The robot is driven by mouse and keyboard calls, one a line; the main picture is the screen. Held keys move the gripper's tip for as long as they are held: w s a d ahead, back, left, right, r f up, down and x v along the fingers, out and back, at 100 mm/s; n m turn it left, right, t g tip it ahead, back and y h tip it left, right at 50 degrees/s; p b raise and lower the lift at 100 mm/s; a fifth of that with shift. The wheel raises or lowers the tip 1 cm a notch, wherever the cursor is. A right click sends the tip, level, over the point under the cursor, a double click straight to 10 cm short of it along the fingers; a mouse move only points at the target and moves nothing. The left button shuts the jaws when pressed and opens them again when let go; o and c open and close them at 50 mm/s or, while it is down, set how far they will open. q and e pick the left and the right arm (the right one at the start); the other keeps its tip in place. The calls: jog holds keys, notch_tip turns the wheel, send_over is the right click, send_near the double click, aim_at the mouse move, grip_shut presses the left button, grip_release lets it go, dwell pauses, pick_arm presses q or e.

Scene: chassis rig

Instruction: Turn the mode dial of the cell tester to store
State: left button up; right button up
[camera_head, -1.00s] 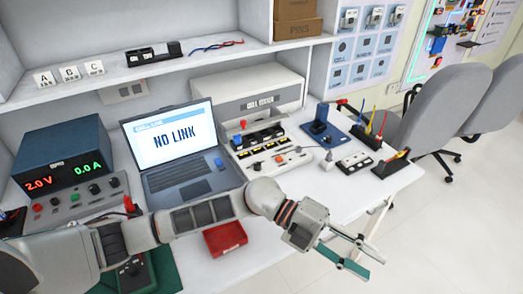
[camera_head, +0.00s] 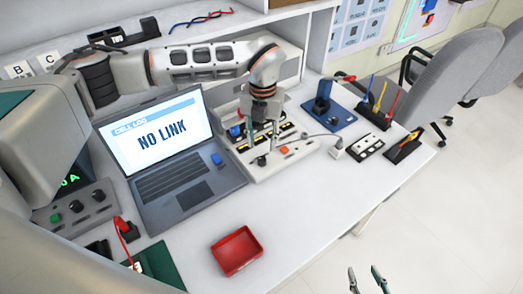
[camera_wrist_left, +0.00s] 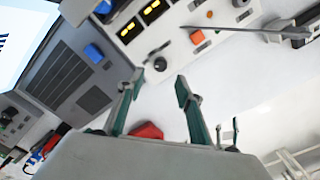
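The cell tester (camera_head: 310,147) is a white box with a sloped front panel, right of the laptop. A black knob (camera_head: 262,160), apparently the mode dial, sits on its front strip beside an orange button (camera_head: 284,150). My left gripper (camera_head: 262,143) points down over the panel, open and empty. In the left wrist view the left fingertips (camera_wrist_left: 161,88) are apart, and the black knob (camera_wrist_left: 160,64) shows just beyond the gap; contact cannot be told. Dial markings are too small to read. My right gripper (camera_head: 367,278) is open and empty at the bottom edge.
The laptop (camera_head: 190,190) reads NO LINK. A red tray (camera_head: 236,250) lies in front.

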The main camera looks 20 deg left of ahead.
aim_at(262, 159)
pick_arm(q)
notch_tip(262, 159, down, 8)
jog(key=shift+s+r, duration=0.1)
jog(key=shift+r, duration=0.05)
dwell(0.3)
grip_shut()
